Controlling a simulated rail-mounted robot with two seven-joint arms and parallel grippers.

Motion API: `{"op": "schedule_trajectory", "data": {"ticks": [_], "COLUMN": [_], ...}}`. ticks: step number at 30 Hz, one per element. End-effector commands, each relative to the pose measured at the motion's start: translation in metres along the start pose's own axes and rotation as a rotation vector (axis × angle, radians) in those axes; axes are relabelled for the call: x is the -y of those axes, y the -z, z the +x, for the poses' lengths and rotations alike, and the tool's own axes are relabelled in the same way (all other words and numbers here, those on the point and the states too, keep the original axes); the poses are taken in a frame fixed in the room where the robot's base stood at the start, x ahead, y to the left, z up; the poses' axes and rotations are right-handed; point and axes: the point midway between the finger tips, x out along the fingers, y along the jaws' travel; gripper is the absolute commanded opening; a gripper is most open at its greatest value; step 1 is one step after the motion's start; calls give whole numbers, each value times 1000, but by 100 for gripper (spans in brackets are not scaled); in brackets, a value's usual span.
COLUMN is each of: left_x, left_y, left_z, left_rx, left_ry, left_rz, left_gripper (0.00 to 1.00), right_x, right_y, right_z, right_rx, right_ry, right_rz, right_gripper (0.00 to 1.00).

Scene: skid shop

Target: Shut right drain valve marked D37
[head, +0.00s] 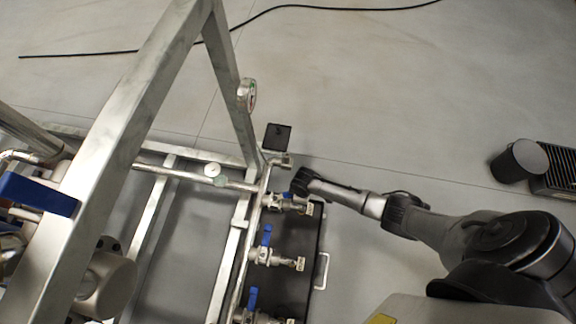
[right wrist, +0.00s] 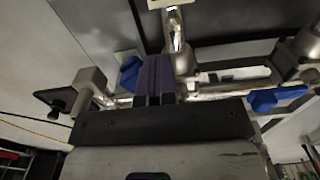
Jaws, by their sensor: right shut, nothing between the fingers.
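Three drain valves with blue lever handles stand in a row along the skid's right edge: a far valve (head: 290,203), a middle valve (head: 268,256) and a near valve (head: 252,316). Each has a small tag at its outer end; the lettering is too small to read, so I cannot tell which is D37. The middle and near handles point across their valve bodies. My right gripper (head: 296,184) is shut and empty at the far valve. In the right wrist view its fingers (right wrist: 160,80) are close beside a blue handle (right wrist: 130,73); contact is unclear. Another blue handle (right wrist: 277,98) is at right.
The skid's metal frame (head: 143,95) rises on the left, with a gauge (head: 247,95) on its post. A larger blue handle (head: 38,193) is at far left. A black tray (head: 308,240) lies below the valves. Open floor lies to the right; a dark cylinder (head: 518,161) stands there.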

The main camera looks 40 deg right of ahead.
Motion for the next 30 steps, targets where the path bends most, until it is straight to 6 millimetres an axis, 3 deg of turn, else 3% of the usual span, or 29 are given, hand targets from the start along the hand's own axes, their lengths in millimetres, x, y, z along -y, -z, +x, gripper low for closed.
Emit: {"op": "schedule_trajectory", "data": {"ticks": [10,30], "left_x": [-3,0], "left_y": [-1,-4], "left_z": [6,11], "left_rx": [-2,0], "left_ry": [-8,1], "left_rz": [-11,1], "left_gripper": [43,43], "right_x": [-18,-29], "right_y": [5,11], "right_z": [0,0], "right_rx": [-1,-2], "right_ry": [-1,-2], "right_rz": [1,0], "right_gripper": [0,0]}}
